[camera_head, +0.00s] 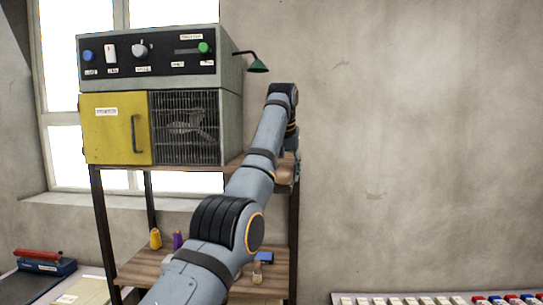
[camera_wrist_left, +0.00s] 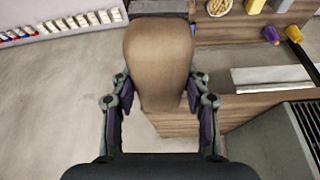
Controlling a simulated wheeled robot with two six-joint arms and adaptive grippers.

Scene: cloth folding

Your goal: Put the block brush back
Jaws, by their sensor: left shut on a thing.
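The block brush (camera_wrist_left: 158,60) shows in the left wrist view as a smooth, rounded tan-brown block. My left gripper (camera_wrist_left: 160,88) is shut on it, with one finger on each side. My right gripper is in neither view.
A grey oven-like cabinet (camera_head: 98,130) with a yellow door stands on the stand's upper board. The lower board holds a yellow spool (camera_head: 155,238), a purple spool (camera_head: 178,239) and small items.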

